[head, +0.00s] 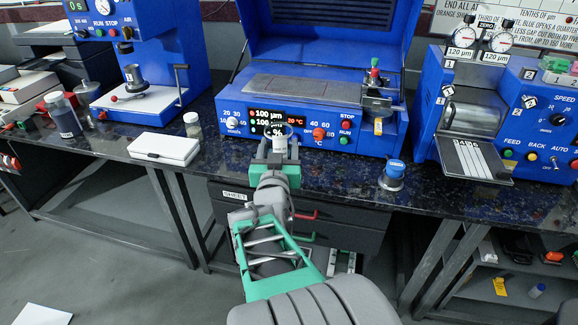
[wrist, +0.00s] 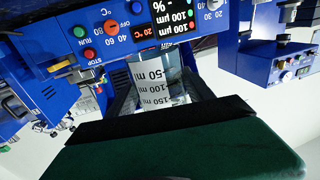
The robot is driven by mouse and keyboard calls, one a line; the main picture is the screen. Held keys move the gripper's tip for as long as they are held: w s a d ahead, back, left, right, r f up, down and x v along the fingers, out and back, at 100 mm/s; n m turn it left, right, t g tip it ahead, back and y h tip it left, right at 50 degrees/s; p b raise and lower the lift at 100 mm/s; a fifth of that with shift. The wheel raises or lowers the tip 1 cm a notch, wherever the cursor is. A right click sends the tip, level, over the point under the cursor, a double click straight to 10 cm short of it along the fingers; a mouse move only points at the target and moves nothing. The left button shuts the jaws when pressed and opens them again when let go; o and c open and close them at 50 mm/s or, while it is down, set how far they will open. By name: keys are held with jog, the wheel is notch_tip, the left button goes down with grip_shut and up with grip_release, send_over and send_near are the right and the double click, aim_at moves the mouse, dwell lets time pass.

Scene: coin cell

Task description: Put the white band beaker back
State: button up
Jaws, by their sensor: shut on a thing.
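A clear glass beaker with a white area and dark ml marks (wrist: 155,82) is between my gripper's fingers in the wrist view. Only its upper end shows as a small clear shape (head: 279,139) in the head view. My gripper (head: 277,149) is shut on it, in front of the middle blue machine's display at the bench's front edge. In the wrist view, the fingers (wrist: 158,98) sit on either side of the beaker. Whether it touches the bench I cannot tell.
The middle blue machine (head: 303,125) stands right behind the beaker. A white box (head: 164,148) and small jar (head: 192,125) are to the left. A blue-topped container (head: 392,176) stands to the right. The dark bench (head: 340,172) is clear between.

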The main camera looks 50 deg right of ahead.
jog(key=w+d+f+b, duration=0.1)
jog(key=d+f, duration=0.2)
jog(key=w+d+f+b, duration=0.2)
jog(key=d+f, duration=0.1)
jog(key=d, duration=0.1)
jog(key=w+d+f+b, duration=0.1)
jog(key=w+d+f, duration=0.1)
jog(key=d+f, duration=0.1)
jog(key=shift+w+d+b, duration=0.15)
jog(key=shift+d+b, duration=0.15)
jog(key=shift+d, duration=0.15)
jog(key=shift+w+d+f+b, duration=0.15)
jog(key=shift+f+b, duration=0.2)
jog(key=shift+f, duration=0.55)
jog(key=shift+d+f+b, duration=0.1)
jog(key=shift+f+b, duration=0.2)
jog(key=shift+f, duration=0.55)
jog(key=shift+f, duration=0.2)
jog(key=o, duration=1.6)
jog(key=shift+r, duration=0.1)
